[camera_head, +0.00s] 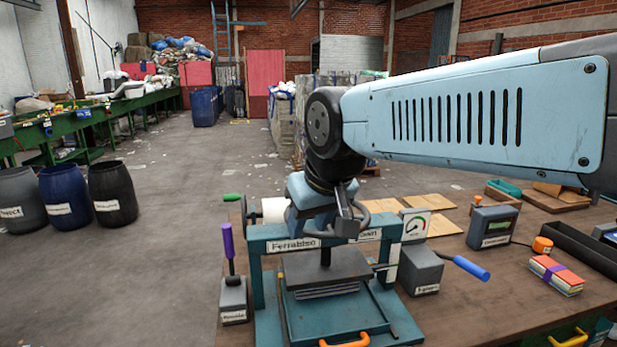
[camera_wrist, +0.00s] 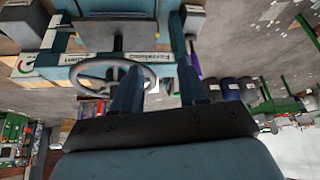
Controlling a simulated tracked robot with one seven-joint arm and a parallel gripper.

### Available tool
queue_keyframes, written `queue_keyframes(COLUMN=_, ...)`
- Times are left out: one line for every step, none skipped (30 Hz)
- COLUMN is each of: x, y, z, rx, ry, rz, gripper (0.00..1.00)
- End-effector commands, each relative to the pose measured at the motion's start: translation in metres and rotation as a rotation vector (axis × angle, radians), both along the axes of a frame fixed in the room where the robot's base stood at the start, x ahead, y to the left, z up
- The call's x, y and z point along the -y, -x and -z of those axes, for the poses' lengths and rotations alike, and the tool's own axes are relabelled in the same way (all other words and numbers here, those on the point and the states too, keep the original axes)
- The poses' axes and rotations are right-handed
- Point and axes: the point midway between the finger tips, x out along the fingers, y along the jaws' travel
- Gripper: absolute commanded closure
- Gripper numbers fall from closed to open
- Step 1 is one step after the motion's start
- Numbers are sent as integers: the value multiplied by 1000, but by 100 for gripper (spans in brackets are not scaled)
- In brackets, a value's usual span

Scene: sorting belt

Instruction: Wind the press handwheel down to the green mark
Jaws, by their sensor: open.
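The press (camera_head: 267,247) has a teal frame with a dark plate over a stack of sheets, on the workbench. Its grey spoked handwheel (camera_wrist: 82,72) shows in the wrist view; in the head view my gripper largely covers it. My gripper (camera_head: 325,222) is over the top of the press. In the wrist view my gripper (camera_wrist: 158,68) is open, and the wheel's right rim appears between its fingers. The left finger overlaps the wheel; I cannot tell whether it touches. A gauge (camera_head: 415,227) with a coloured dial stands right of the press. No green mark on the press is clear.
A purple-handled tool stands in a grey block (camera_head: 233,301) left of the press. A grey box (camera_head: 420,270) with a blue-handled lever, a meter box (camera_head: 491,227) and a bundle (camera_head: 556,276) lie to the right. Barrels (camera_head: 112,192) stand on the floor at left.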

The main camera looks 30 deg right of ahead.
Motion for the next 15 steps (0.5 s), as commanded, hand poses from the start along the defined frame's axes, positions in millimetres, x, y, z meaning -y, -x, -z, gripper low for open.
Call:
queue_keyframes(x=0, y=0, z=0, rx=0, ry=0, rz=0, gripper=57)
queue_keyframes(x=0, y=0, z=0, rx=0, ry=0, rz=0, gripper=57)
queue_keyframes(x=0, y=0, z=0, rx=0, ry=0, rz=0, gripper=57)
queue_keyframes(x=0, y=0, z=0, rx=0, ry=0, rz=0, gripper=57)
queue_keyframes(x=0, y=0, z=0, rx=0, ry=0, rz=0, gripper=57)
queue_keyframes(x=0, y=0, z=0, rx=0, ry=0, rz=0, gripper=55)
queue_keyframes(x=0, y=0, z=0, rx=0, ry=-1, rz=2, gripper=52)
queue_keyframes(x=0, y=-1, z=-1, rx=0, ry=-5, rz=7, gripper=49)
queue_keyframes(x=1, y=-2, z=-2, rx=-2, ry=-12, rz=20, gripper=45)
queue_keyframes(x=2, y=-3, z=-3, rx=-3, ry=-21, rz=34, gripper=43)
queue_keyframes(x=2, y=-5, z=-5, rx=-5, ry=-34, rz=55, gripper=43)
queue_keyframes(x=1, y=-9, z=-7, rx=-10, ry=-56, rz=92, gripper=43)
queue_keyframes(x=2, y=-12, z=-9, rx=-14, ry=-77, rz=128, gripper=43)
queue_keyframes(x=3, y=-16, z=-12, rx=-18, ry=-101, rz=168, gripper=43)
queue_keyframes(x=6, y=-21, z=-16, rx=-26, ry=-138, rz=233, gripper=43)
